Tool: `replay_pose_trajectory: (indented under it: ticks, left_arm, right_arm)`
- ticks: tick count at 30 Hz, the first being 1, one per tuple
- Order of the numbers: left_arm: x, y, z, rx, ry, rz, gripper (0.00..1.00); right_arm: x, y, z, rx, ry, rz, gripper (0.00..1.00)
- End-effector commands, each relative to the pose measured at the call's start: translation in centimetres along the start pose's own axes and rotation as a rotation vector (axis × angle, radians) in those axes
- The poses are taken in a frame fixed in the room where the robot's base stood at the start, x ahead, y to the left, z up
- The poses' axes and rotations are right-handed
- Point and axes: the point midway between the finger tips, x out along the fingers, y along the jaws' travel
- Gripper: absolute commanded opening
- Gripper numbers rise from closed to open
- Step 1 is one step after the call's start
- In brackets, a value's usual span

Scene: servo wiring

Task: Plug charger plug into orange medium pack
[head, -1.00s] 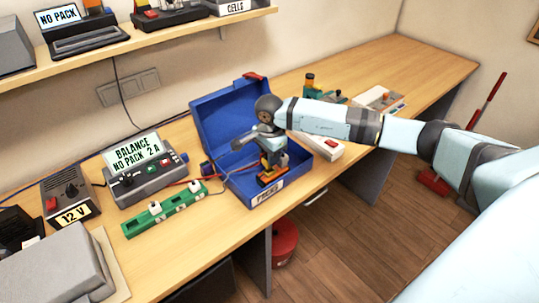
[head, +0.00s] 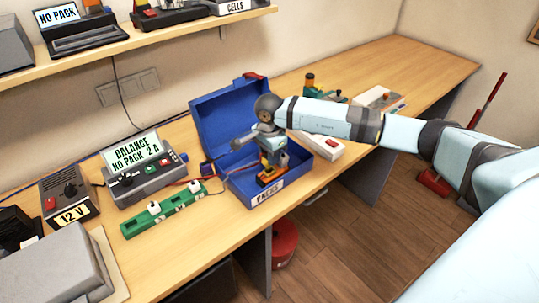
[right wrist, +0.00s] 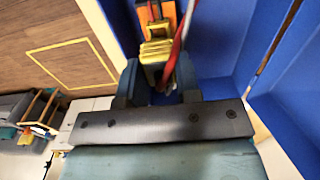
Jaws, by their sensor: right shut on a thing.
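The orange pack (head: 266,182) lies in the open blue box labelled PACKS, partly covered by my right gripper in the head view. Its orange body (right wrist: 155,14) shows at the top of the right wrist view. My right gripper (right wrist: 158,78) points down into the box, its fingers shut on a yellow plug (right wrist: 156,50) with a red and a pale lead. The plug sits right at the pack's end; I cannot tell whether it is seated. The charger (head: 145,178) reads BALANCE NO PACK 2A. My left gripper is not in view.
The blue box's walls (right wrist: 220,30) stand close around the gripper, with its raised lid (head: 222,118) behind. A green strip (head: 168,208) lies left of the box, and a white device (head: 318,147) to its right.

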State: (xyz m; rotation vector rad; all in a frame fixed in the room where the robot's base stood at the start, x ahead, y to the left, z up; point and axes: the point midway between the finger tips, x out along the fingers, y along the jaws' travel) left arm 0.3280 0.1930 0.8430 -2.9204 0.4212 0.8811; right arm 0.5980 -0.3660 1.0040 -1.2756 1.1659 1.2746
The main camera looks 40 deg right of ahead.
Motion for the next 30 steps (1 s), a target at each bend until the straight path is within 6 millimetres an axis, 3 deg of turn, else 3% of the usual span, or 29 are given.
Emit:
replay_pose_trajectory:
  ticks: [30]
  left_arm:
    - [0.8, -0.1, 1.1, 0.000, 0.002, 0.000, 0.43]
  right_arm:
    - [1.5, 0.0, 0.0, 0.000, 0.000, 0.000, 0.08]
